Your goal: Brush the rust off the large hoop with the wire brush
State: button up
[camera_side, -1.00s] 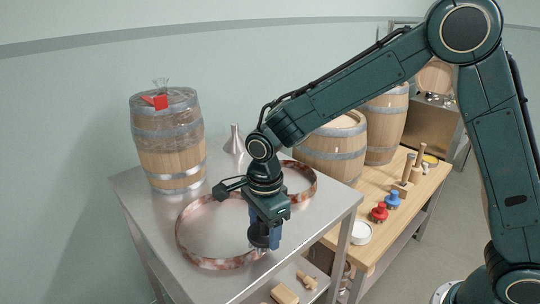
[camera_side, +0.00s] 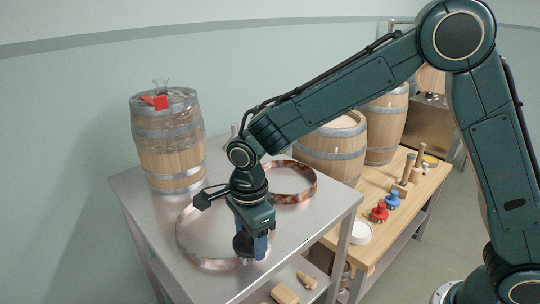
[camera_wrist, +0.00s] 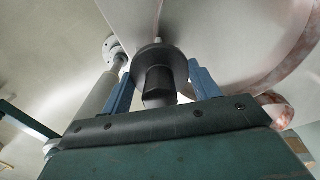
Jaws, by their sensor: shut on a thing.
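The large hoop (camera_side: 212,264) lies flat on the steel table (camera_side: 135,195). Its band looks mostly pale grey with faint reddish traces. My gripper (camera_side: 252,243) is over the hoop's front right part and points down. It is shut on the wire brush (camera_side: 242,244), a dark round body between the blue fingers. In the wrist view the brush (camera_wrist: 157,70) sits between both fingers. Its bristles are hidden, and I cannot tell whether they touch the band. The smaller hoop (camera_side: 313,184), brown with rust, lies behind my gripper.
A wooden barrel (camera_side: 168,150) with a red piece on top stands at the table's back left. A wooden bench (camera_side: 385,235) to the right holds red (camera_side: 379,212) and blue (camera_side: 392,199) knobbed items and a white round lid (camera_side: 361,233). More barrels (camera_side: 330,150) stand behind.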

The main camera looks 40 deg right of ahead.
jog(key=shift+d, duration=2.4)
jog(key=shift+a, duration=3.25)
jog(key=d, duration=0.6)
jog(key=shift+d, duration=0.25)
jog(key=shift+a, duration=3.25)
jog(key=shift+d+r, duration=0.1)
jog(key=shift+r, duration=4.05)
